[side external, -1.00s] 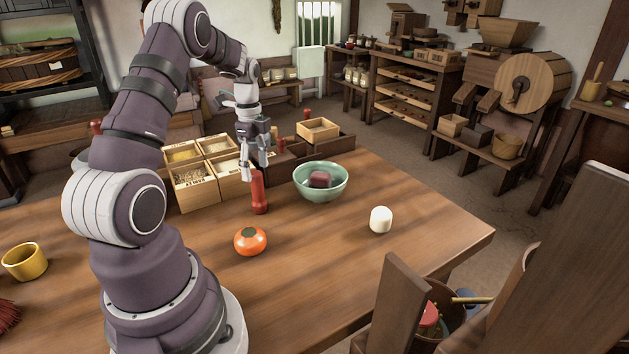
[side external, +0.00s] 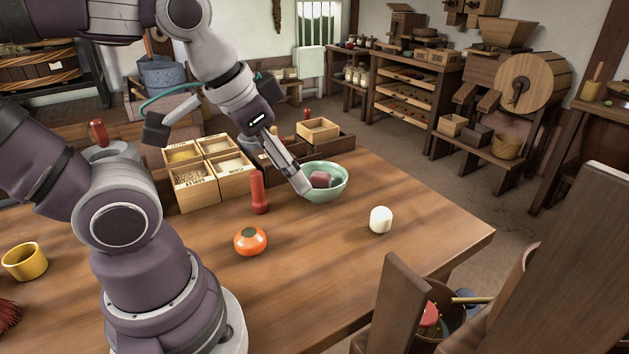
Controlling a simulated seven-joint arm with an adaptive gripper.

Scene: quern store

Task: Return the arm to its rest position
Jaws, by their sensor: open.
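My arm is bent over the wooden table (side external: 330,270). My gripper (side external: 303,188) points down and to the right. Its fingertips overlap the left rim of the green bowl (side external: 330,194) in the picture; I cannot tell whether they touch it. The fingers are seen almost edge-on, but the gripper is open, and nothing shows held in it. A dark red block (side external: 322,179) lies in the bowl.
A red bottle (side external: 258,193) stands left of the bowl, with an orange persimmon-like fruit (side external: 250,241) nearer. Divided boxes (side external: 199,196) line the back. A yellow cup (side external: 24,262) is at left. The front right tabletop is clear.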

